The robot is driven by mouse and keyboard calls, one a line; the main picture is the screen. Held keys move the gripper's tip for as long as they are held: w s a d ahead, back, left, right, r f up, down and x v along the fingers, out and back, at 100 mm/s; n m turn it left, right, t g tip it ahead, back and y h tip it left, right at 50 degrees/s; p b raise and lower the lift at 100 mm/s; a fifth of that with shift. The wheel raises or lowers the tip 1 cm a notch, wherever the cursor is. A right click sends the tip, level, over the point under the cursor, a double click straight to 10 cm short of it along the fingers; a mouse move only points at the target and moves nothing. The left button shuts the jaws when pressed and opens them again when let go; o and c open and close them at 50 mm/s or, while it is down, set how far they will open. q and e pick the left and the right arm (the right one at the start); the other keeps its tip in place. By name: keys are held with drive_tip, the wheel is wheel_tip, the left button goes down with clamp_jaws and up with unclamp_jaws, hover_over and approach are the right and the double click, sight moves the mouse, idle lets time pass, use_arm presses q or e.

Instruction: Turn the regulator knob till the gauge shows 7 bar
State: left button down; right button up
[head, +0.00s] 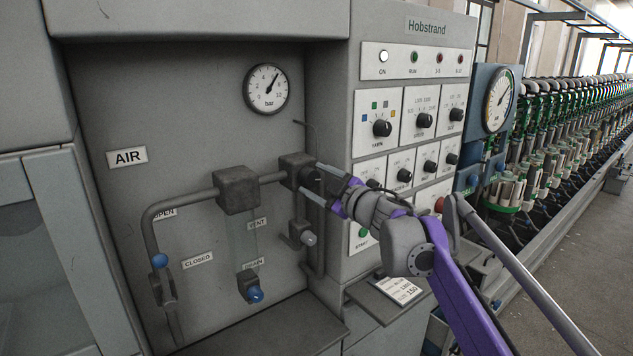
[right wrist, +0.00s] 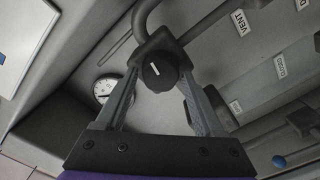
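The round white gauge (head: 267,89), marked bar, sits on the grey AIR panel. Its needle points up and right, at about 6. It also shows small in the right wrist view (right wrist: 104,89). The regulator is a dark block on the pipe; its black knob (right wrist: 160,71) with a white mark faces the right wrist camera. In the right wrist view the fingers (right wrist: 158,76) stand apart on either side of the knob, with a slight gap seeming to show. My left gripper is out of view.
The control panel (head: 407,110) with dials stands right of the regulator, close to my right arm. A ledge (head: 275,325) juts out below.

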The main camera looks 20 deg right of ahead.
drive_tip(key=shift+o, duration=1)
drive_tip(key=b+v, duration=0.1)
drive_tip(key=v, duration=0.9)
drive_tip(key=shift+s+d, duration=0.15)
drive_tip(key=shift+s, duration=0.25)
